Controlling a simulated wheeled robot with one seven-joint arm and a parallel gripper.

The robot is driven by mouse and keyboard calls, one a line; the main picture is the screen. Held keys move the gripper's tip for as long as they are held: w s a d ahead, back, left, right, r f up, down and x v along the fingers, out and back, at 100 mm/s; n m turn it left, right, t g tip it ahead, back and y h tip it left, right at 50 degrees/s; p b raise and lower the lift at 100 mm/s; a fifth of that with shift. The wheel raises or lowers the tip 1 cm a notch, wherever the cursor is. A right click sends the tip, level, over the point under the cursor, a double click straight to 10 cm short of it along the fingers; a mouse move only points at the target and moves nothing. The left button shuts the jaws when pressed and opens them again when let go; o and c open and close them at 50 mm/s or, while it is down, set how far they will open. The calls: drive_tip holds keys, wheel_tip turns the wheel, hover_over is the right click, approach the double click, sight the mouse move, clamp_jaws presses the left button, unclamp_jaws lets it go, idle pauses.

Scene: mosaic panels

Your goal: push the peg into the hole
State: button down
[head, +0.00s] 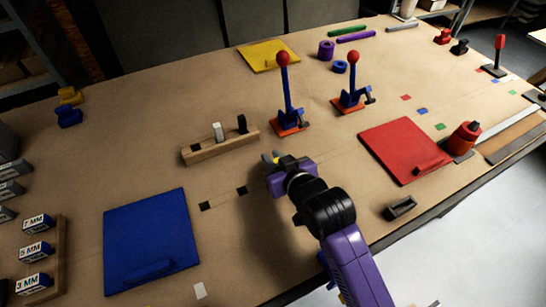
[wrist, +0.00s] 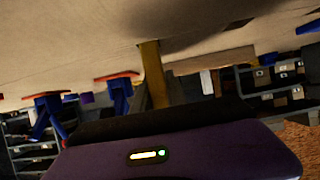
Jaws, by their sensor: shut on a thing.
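A long wooden block (head: 215,147) lies at the middle left of the table. A white peg (head: 218,131) and a black peg (head: 242,123) stand upright in it, and a dark spot, perhaps an open hole, is near its left end. My gripper (head: 273,158) is low over the table, to the right of the block and apart from it. It is shut on a narrow yellow-brown peg (wrist: 153,75), seen in the upside-down wrist view. Its far end appears close to the table; contact cannot be told.
Two red-knobbed blue levers (head: 287,95) (head: 350,93) stand on red bases beyond my gripper. A blue panel (head: 150,235) lies at front left, a red panel (head: 400,140) at right, and a yellow panel (head: 265,52) at the back. Table around the block is mostly clear.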

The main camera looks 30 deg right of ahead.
drive_tip(key=shift+f+b, duration=0.5)
drive_tip(key=shift+f, duration=0.3)
drive_tip(key=shift+s+f+b, duration=0.2)
drive_tip(key=shift+f+b, duration=0.1)
drive_tip(key=shift+f, duration=0.35)
drive_tip(key=shift+r, duration=0.1)
drive_tip(key=shift+w+r+p, duration=0.15)
drive_tip(key=shift+r+p, duration=1.55)
drive_tip(key=shift+r, duration=0.05)
drive_tip(key=shift+r+p, duration=0.1)
drive_tip(key=shift+p, duration=0.35)
idle(0.6)
drive_tip(key=shift+f+b, duration=0.95)
drive_tip(key=shift+f, duration=0.8)
